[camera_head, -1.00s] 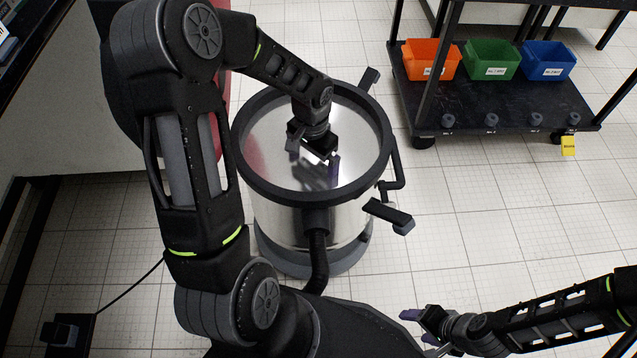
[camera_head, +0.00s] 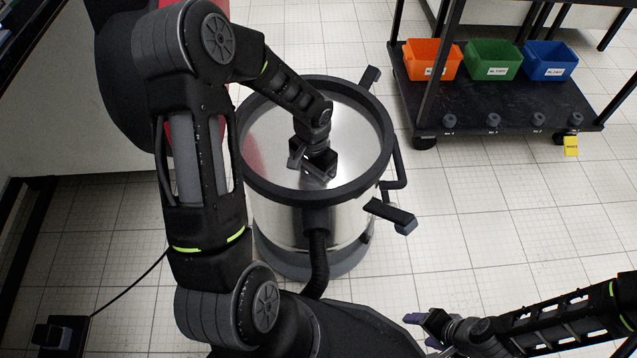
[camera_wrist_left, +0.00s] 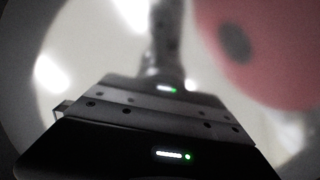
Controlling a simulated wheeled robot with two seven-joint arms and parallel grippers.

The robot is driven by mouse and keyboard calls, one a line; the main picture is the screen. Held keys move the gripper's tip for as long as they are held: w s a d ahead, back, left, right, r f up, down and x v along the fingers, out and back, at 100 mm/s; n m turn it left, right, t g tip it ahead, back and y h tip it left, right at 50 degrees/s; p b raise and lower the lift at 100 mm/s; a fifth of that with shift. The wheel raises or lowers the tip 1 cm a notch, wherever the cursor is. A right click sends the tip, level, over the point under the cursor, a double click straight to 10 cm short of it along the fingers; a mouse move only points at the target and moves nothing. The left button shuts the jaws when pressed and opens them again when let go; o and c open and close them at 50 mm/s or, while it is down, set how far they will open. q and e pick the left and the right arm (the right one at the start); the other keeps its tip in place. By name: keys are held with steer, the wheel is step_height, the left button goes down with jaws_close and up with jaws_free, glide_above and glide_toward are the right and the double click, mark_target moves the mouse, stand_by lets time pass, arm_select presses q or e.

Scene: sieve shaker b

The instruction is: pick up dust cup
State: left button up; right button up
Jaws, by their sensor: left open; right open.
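I cannot make out a dust cup for certain in either view. My left gripper (camera_head: 316,166) is over the shiny metal drum (camera_head: 277,228), within the outline of its black rim; its fingertips are hard to see and I see nothing held. The left wrist view shows the gripper body (camera_wrist_left: 150,125) in front of a blurred, bright, mirror-like surface with a red patch. My right gripper (camera_head: 422,332) is open and empty over the floor at the lower right, well away from the drum.
A black cart (camera_head: 490,112) at the upper right carries an orange bin (camera_head: 432,60), a green bin (camera_head: 494,60) and a blue bin (camera_head: 549,61). Several small grey knobs sit along its front edge. A black bracket (camera_head: 390,214) sticks out of the drum.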

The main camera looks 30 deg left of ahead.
arm_select(q)
steer(key=shift+f, duration=0.8)
steer(key=c, duration=1.5)
steer(key=shift+o, duration=0.2)
steer(key=shift+r, duration=0.1)
step_height(320, 180, up, 10)
steer(key=p, duration=0.3)
